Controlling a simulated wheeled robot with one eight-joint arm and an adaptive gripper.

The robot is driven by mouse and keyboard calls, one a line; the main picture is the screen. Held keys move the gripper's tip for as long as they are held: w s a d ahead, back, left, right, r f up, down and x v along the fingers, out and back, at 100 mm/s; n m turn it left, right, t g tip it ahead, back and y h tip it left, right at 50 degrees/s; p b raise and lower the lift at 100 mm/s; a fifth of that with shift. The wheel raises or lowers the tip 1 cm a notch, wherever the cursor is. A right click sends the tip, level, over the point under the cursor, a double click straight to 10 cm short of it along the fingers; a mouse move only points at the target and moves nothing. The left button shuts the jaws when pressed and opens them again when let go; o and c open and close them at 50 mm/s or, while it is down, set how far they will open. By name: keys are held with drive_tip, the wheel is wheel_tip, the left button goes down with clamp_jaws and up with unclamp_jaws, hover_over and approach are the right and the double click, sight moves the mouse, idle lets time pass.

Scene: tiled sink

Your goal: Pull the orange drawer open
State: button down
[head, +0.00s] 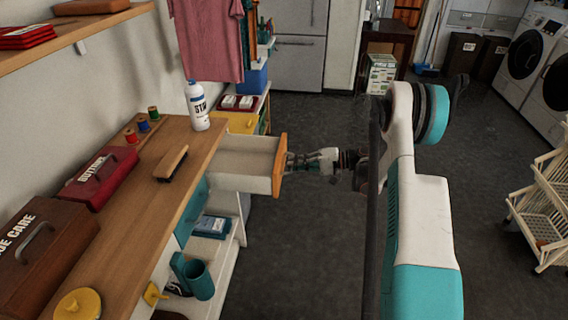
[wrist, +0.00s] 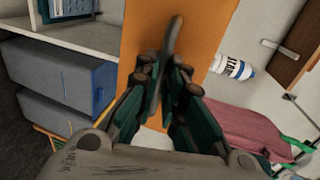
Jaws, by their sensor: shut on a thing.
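The orange drawer (head: 279,167) sticks well out from under the wooden counter, with its pale, empty-looking inside showing from above. In the wrist view its orange front (wrist: 140,25) fills the upper middle, with a dark upright handle (wrist: 174,36) on it. My gripper (head: 291,162) is at the drawer's front from the right. In the wrist view my gripper (wrist: 170,78) has its dark green fingers on either side of the handle's lower part and is shut on it. The exact finger contact is partly hidden.
A white rolling basket rack (head: 541,215) stands at the right. The dark floor (head: 310,240) between is clear.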

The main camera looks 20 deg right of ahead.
drive_tip(key=shift+v, duration=0.85)
drive_tip(key=shift+f, duration=0.2)
drive_tip(key=c, duration=1.7)
unclamp_jaws()
drive_tip(key=shift+d, duration=0.1)
drive_tip(key=v, duration=1.2)
